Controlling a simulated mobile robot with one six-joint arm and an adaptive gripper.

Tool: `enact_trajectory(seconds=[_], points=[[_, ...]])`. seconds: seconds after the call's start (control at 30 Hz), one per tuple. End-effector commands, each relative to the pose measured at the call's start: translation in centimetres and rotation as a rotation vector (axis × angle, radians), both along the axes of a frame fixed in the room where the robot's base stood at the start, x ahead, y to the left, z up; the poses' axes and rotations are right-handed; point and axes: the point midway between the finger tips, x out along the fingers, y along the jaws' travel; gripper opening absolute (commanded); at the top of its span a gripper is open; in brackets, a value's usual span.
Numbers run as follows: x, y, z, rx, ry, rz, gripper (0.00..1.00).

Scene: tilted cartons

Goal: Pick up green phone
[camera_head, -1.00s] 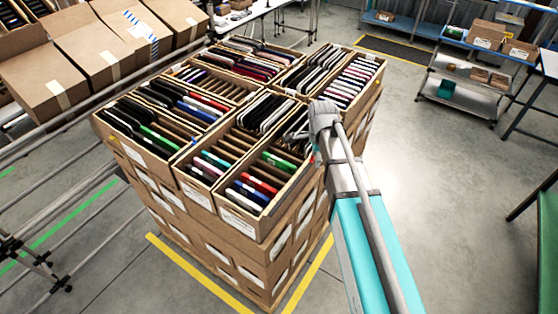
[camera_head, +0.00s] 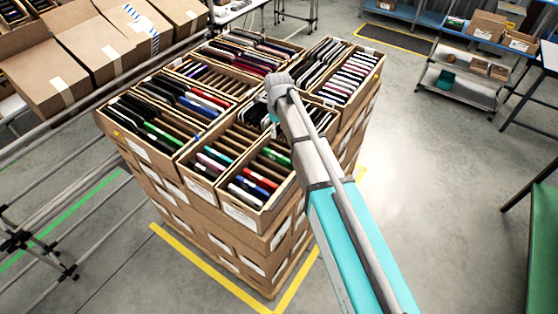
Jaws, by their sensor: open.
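A green phone (camera_head: 277,157) stands on edge in the front right carton (camera_head: 240,212), behind a red phone and a blue phone. Another green phone (camera_head: 158,137) stands among dark phones in the front left carton (camera_head: 128,134). My gripper (camera_head: 274,122) hangs below the end of my arm, over the cartons just behind the front right green phone. It is open and appears empty. The gripper is small and partly covered by my wrist, so its fingertips and height above the cartons are hard to tell.
The open cartons form the top of a stack, with thin dividers and many phones on edge. Tilted cartons (camera_head: 97,48) rest on a rack at upper left. A shelf cart (camera_head: 462,88) stands at upper right. The floor right of the stack is clear.

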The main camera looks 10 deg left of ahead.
Motion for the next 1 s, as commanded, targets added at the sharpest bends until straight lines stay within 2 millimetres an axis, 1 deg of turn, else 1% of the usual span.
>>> enact_trajectory(seconds=[0.23, 0.37, 1.0], points=[[0.0, -0.1, -0.1, 0.000, 0.000, 0.002, 0.61], [0.0, -0.1, -0.6, 0.000, 0.000, 0.002, 0.61], [0.0, -0.1, -5.2, 0.000, 0.000, 0.003, 0.61]])
